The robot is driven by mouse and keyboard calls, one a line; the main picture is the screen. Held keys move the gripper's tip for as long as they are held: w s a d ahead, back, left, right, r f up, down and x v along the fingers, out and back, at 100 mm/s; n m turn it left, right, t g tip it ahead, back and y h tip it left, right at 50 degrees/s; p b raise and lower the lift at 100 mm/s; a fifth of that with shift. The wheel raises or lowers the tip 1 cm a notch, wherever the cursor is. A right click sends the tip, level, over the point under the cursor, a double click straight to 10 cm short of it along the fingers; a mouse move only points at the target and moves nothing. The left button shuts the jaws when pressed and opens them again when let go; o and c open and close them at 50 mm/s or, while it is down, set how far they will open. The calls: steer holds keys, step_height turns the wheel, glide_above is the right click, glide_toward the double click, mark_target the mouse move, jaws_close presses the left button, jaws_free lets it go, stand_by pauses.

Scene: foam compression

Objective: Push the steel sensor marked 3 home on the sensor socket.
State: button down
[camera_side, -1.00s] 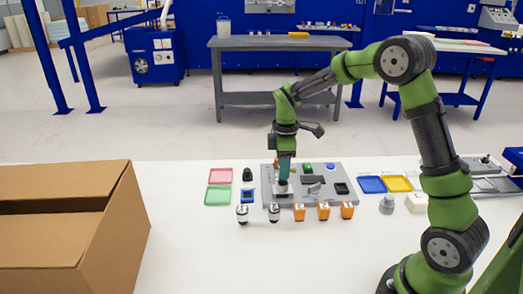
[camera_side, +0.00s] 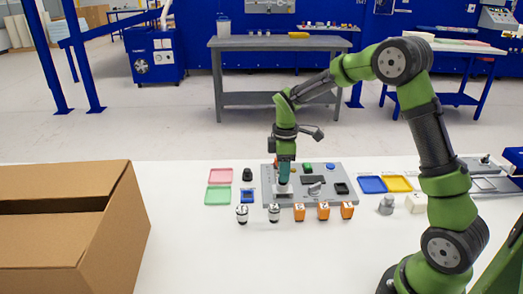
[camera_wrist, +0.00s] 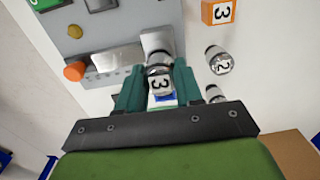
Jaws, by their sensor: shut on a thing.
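The steel sensor marked 3 (camera_wrist: 159,83) is between the teal fingers of my gripper (camera_wrist: 158,92) in the wrist view, its number facing the camera. My gripper (camera_side: 284,181) is shut on it and points down over the left part of the grey board (camera_side: 330,202) in the side view. In the wrist view a pale metal part (camera_wrist: 156,43), which looks like the sensor socket, is in line with the sensor's far end. The two look touching or nearly so; how deep the sensor sits cannot be told. The fingers hide most of the sensor in the side view.
Steel sensors (camera_side: 242,214) and orange blocks (camera_side: 323,211) stand in a row along the board's front. A steel piece marked 2 (camera_wrist: 218,62) is close right of my fingers. Coloured trays (camera_side: 219,195) lie left of the board. A cardboard box (camera_side: 140,225) stands farther left.

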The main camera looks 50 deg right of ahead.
steer(key=shift+f, duration=0.6)
steer(key=c, duration=0.7)
jaws_free()
steer(key=shift+o, duration=0.2)
step_height(320, 180, up, 16)
steer(key=s+a+m+t, duration=0.2)
steer(key=s+a+m, duration=0.1)
steer(key=s, duration=0.3)
steer(key=s+a+m+t+y, duration=0.1)
steer(key=s+a+m+t, duration=0.1)
steer(key=s+a+m, duration=0.2)
steer(key=s+a+r+m+t+y, duration=0.1)
steer(key=s+a+m+t, duration=0.2)
steer(key=s+m, duration=0.3)
steer(key=s+a, duration=0.1)
steer(key=s, duration=0.3)
steer(key=shift+a, duration=0.25)
